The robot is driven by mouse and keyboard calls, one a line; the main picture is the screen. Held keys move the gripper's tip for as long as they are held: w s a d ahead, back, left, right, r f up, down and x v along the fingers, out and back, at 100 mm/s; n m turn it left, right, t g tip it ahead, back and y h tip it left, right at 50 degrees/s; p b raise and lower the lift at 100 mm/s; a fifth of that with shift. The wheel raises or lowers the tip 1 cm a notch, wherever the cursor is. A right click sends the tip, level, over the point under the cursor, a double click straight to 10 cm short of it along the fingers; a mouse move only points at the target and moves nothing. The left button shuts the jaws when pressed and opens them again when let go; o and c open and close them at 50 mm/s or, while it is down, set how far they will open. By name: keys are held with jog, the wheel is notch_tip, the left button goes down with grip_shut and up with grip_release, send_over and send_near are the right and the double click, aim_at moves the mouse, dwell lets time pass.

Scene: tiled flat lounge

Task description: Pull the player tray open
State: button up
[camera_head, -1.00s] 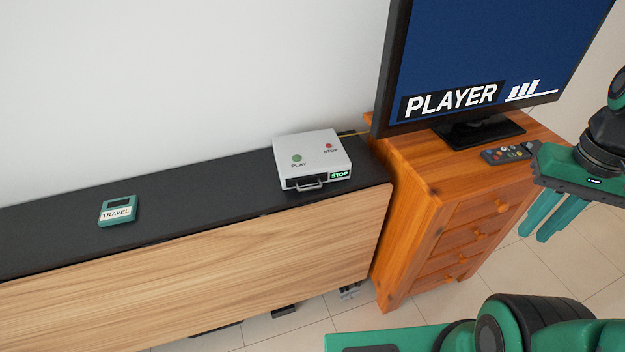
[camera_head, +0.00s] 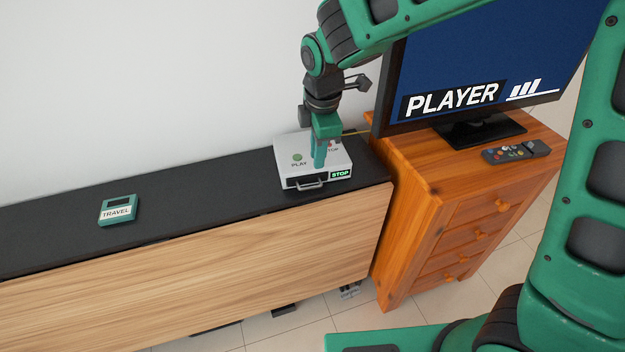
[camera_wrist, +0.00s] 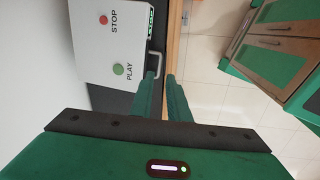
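The player (camera_head: 285,152) is a white box on the black top of a long low cabinet. Its top has a green PLAY button (camera_head: 297,158) and a red STOP button, partly hidden by my gripper in the head view. Its dark front has a lit STOP display (camera_head: 340,174) and a grey tray handle (camera_head: 309,184); the tray looks closed. My gripper (camera_head: 319,166) points down in front of the player's top in the head view. In the wrist view its fingers (camera_wrist: 161,77) are a little apart and empty, with the handle (camera_wrist: 155,62) just beyond their tips.
A green TRAVEL device (camera_head: 118,210) lies left on the black top (camera_head: 200,192). Right of the player stands an orange wooden drawer chest (camera_head: 415,190) with a screen reading PLAYER (camera_head: 470,65) and a remote (camera_head: 515,151). A white wall is behind.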

aim_at(312, 187)
jog(key=f, duration=0.3)
jog(key=w+f, duration=0.1)
jog(key=f, duration=0.3)
jog(key=w+a+f, duration=0.1)
jog(key=f, duration=0.2)
jog(key=shift+a+f, duration=0.1)
jog(key=shift+f, duration=0.3)
grip_shut()
dwell(1.0)
